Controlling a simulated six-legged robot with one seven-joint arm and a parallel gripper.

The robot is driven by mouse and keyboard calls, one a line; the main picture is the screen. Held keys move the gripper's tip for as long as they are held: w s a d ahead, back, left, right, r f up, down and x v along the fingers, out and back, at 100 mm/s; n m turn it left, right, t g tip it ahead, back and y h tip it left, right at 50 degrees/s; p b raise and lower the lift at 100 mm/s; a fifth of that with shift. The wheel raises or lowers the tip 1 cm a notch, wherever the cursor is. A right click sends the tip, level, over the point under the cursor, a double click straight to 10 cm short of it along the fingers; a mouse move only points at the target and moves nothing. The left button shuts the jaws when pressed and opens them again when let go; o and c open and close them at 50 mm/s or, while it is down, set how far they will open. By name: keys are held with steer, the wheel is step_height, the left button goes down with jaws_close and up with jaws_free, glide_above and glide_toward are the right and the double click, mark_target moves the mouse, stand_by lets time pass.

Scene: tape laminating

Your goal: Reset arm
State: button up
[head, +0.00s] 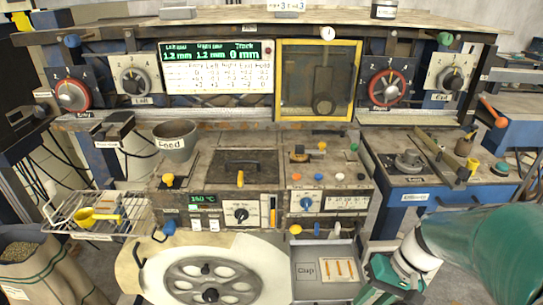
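My arm comes in from the lower right of the head view, with a green link and a white wrist.
A workbench fills the view, with dials (387,87), a display (217,66) and a yellow-framed window (318,80). A wheel (211,281) sits front centre. A wire basket (97,215) stands left; a blue side bench (428,190) stands right.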

steer(key=s+a+r+t+h, duration=0.1)
steer(key=a+r+t+h, duration=0.1)
steer(key=r, duration=0.5)
steer(key=s+a+r+n+t+h, duration=0.1)
steer(key=a+r+t+h, duration=0.2)
steer(key=r, duration=0.3)
steer(key=shift+s+a+r+t, duration=0.3)
steer(key=shift+r+t, duration=0.1)
steer(key=shift+t, duration=0.5)
stand_by(0.9)
